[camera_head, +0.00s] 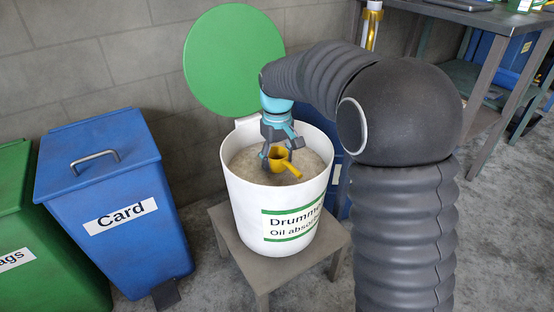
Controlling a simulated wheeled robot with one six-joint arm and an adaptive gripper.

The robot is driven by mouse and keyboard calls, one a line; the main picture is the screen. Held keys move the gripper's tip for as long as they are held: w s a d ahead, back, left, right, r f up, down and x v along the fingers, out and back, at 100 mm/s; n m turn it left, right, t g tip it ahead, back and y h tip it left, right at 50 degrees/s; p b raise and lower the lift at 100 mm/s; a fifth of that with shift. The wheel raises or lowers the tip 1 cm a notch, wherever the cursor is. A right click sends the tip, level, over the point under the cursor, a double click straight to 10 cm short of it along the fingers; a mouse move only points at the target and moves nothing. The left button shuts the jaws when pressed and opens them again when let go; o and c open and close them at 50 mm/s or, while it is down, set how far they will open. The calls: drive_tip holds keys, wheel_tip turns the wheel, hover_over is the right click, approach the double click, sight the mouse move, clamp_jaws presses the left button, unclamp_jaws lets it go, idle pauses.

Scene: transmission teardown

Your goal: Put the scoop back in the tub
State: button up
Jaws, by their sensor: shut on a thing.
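The white tub (245,205) stands on a small grey stand, with its round green lid (225,60) raised open behind it. Its label reads "Oil absorb" in part. Grey-brown granules (245,168) fill the tub to below the rim. The yellow scoop (280,162) is at the tub's mouth, its handle pointing down to the right. My gripper (278,150) reaches down over the tub and is shut on the scoop. Whether the scoop touches the granules I cannot tell.
A blue bin marked Card (120,215) stands left of the tub, with a green bin (50,260) beyond it. The stand (335,235) carries the tub. A workbench (480,20) is at the upper right. A brick wall is behind.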

drive_tip(key=shift+f, duration=0.15)
drive_tip(key=o, duration=1.2)
drive_tip(key=shift+c, duration=0.2)
wheel_tip(320, 180, up, 12)
drive_tip(key=p, duration=0.2)
drive_tip(key=s+d+r+m+t, duration=0.2)
drive_tip(key=s+d+r, duration=0.2)
drive_tip(key=s+d, duration=0.35)
drive_tip(key=s+d+f+m+t, duration=0.1)
drive_tip(key=s+d+f, duration=0.1)
drive_tip(key=s, duration=0.5)
drive_tip(key=s+d+f+m+t, duration=0.1)
drive_tip(key=s+d+f+m, duration=0.1)
drive_tip(key=s+d, duration=0.2)
drive_tip(key=s+d+f+m+t, duration=0.1)
drive_tip(key=s+d+f, duration=0.2)
drive_tip(key=s, duration=0.7)
drive_tip(key=shift+s+d+m+t, duration=0.3)
drive_tip(key=shift+d+m, duration=0.1)
